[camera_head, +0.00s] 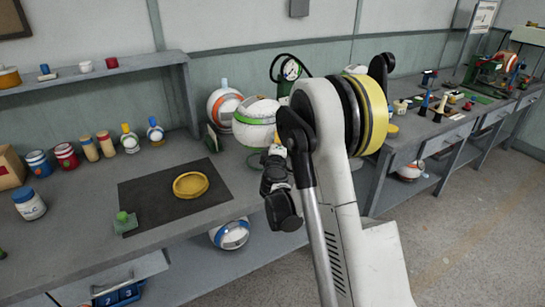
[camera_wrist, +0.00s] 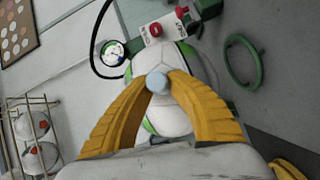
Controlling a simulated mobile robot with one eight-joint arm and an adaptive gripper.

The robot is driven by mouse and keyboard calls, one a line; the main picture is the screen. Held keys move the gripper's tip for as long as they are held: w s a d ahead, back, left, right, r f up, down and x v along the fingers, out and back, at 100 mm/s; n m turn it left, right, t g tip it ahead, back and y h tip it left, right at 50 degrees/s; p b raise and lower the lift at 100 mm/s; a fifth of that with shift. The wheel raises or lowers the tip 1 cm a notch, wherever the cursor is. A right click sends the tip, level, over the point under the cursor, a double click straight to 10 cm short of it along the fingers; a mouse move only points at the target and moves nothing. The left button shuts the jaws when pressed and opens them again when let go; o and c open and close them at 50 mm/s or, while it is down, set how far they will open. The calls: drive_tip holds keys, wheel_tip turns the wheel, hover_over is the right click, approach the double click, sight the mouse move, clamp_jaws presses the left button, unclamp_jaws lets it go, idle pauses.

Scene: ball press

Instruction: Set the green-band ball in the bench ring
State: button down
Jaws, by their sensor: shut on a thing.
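The white green-band ball (camera_head: 252,124) is at the back of the bench in the head view, left of my arm. In the wrist view the ball (camera_wrist: 168,118) sits behind my gripper (camera_wrist: 157,82), whose yellow fingers are shut on its pale blue knob. I cannot tell whether the ball touches the bench. A green ring (camera_wrist: 258,72) shows empty on a grey surface at the right of the wrist view. My fingers are hidden in the head view.
An orange-band ball (camera_head: 220,104) stands close behind the green-band ball. A press gauge (camera_wrist: 112,52) and red button (camera_wrist: 155,29) are near it. Jars (camera_head: 30,204) and bottles line the bench's left side. A green-knobbed block (camera_head: 124,222) sits on the mat (camera_head: 150,205).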

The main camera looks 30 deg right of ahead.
drive_tip(key=shift+w+a+f, duration=0.35)
drive_tip(key=shift+w+f, duration=0.15)
drive_tip(key=shift+w, duration=0.2)
drive_tip(key=shift+f+b, duration=1.25)
drive_tip(key=shift+f, duration=0.7)
drive_tip(key=shift+f, duration=0.2)
drive_tip(key=c, duration=1.4)
unclamp_jaws()
drive_tip(key=shift+f, duration=0.1)
